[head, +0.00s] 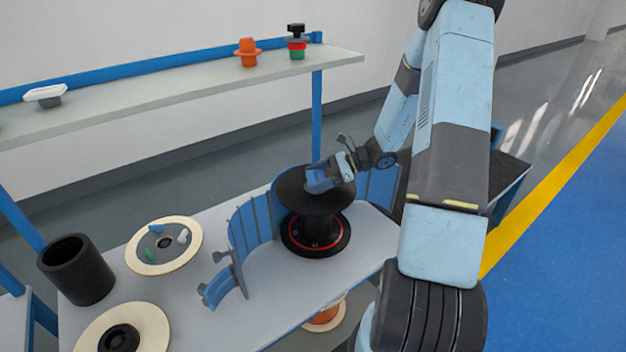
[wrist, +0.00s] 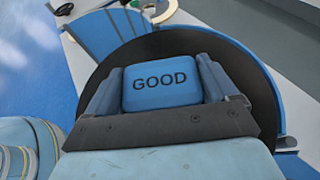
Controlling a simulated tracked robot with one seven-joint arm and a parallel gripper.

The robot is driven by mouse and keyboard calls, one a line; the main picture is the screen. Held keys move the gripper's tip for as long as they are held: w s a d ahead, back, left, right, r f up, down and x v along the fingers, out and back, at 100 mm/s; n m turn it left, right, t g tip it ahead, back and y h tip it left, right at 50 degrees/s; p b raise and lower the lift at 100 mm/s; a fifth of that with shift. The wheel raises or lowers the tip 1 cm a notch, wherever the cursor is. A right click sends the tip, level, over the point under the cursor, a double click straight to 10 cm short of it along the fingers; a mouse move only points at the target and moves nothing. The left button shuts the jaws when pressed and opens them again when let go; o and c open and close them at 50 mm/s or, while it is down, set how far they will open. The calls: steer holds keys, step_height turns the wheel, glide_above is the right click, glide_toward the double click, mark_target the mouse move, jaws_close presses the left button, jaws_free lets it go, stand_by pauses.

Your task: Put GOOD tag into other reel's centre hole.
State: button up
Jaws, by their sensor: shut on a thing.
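The blue GOOD tag (wrist: 160,84) sits between the fingers of my gripper (wrist: 160,92), lettering facing the wrist camera. My gripper (head: 325,180) is shut on it. In the head view my gripper is over the top flange of a black reel (head: 318,222) with a red ring on its lower flange. The reel's dark top flange (wrist: 245,85) lies behind the tag in the wrist view. Its centre hole is hidden by the tag and gripper. I cannot tell whether the tag's lower part is in the hole. A cream-rimmed reel (head: 137,262) lies at the left of the table.
Blue curved slatted guards (head: 245,230) stand close to the black reel. A black cylinder (head: 75,270) and another cream-rimmed reel (head: 90,335) are at left. A shelf (head: 190,88) behind holds orange and stacked coloured parts. The table's front middle is clear.

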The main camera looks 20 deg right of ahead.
steer(key=shift+s+f, duration=0.1)
steer(key=shift+f, duration=0.7)
stand_by(0.4)
steer(key=o, duration=0.7)
steer(key=shift+s+f, duration=0.1)
steer(key=shift+o, duration=0.2)
steer(key=shift+w+v, duration=0.2)
steer(key=shift+v, duration=0.75)
steer(key=shift+w+v, duration=0.15)
steer(key=shift+v, duration=4.45)
steer(key=shift+a+r, duration=0.1)
steer(key=shift+r, duration=0.1)
